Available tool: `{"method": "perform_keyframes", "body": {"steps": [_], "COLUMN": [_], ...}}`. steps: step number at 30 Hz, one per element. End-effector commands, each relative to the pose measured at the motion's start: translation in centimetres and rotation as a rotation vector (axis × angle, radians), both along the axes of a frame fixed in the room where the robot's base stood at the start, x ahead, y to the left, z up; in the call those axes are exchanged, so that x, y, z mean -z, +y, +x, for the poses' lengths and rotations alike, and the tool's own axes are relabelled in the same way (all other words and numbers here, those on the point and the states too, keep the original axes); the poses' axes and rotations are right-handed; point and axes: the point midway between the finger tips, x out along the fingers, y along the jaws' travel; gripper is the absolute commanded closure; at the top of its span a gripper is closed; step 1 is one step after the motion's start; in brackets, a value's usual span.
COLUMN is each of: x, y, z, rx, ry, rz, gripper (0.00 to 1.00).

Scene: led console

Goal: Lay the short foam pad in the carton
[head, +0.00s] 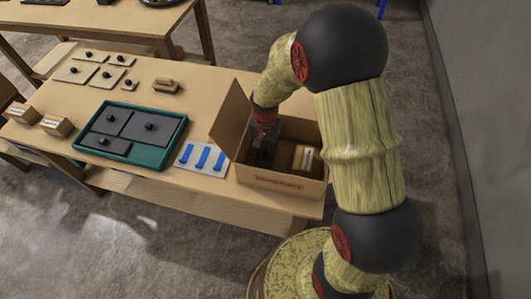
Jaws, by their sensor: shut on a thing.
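The open brown carton (280,179) stands at the right end of the table with its left flap raised. My gripper (263,154) reaches down into the carton's left part. It is shut on a dark grey piece, which looks like the short foam pad; the fingers and carton wall hide most of it. I cannot tell whether it touches the carton floor. A brown box with a white label (306,157) lies in the carton's right part. The green tray (152,164) holds dark grey pads with black knobs (128,124); its front right part shows bare green.
A white plate with blue strips (201,157) lies between tray and carton. Tan plates with black knobs (76,71) and a small brown block (166,86) lie at the back. Labelled small boxes (56,124) stand at the left. The carton's walls and raised flap surround my gripper closely.

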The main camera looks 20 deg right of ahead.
Motion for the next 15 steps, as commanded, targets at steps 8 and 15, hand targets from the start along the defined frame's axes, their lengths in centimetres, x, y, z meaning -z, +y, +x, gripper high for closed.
{"method": "perform_keyframes", "body": {"steps": [8, 15], "x": [0.99, 1.29], "y": [-0.01, 0.01], "z": [0.08, 0.06], "rx": [0.000, 0.000], "ry": [-0.002, -0.001], "rz": [0.000, 0.000], "gripper": [1.00, 0.79]}}
